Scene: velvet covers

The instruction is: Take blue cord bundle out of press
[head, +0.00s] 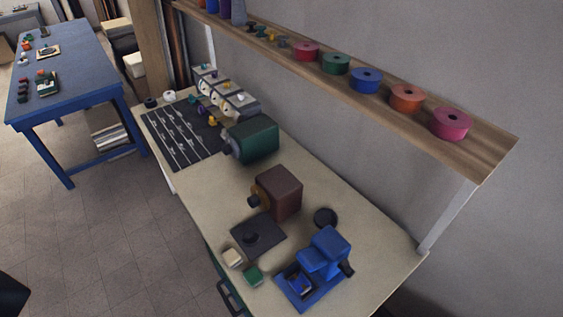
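A blue press (327,247) stands near the front right end of the beige bench. It has a blocky upper body, a black knob on its right side and a low base reaching toward the front left. A small blue item (299,284), which looks like the blue cord bundle, sits in the base below and left of the upper body. It is too small to make out any cord. Neither of my grippers shows. A dark shape at the bottom left corner is cut off, and I cannot tell what it is.
On the bench (383,262) are a dark square plate (258,236), a cream block (232,257), a green block (253,275), a black disc (325,217), a brown machine (279,191) and a green machine (254,138). A shelf (490,150) with coloured spools overhangs the back. A blue table (70,75) stands left.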

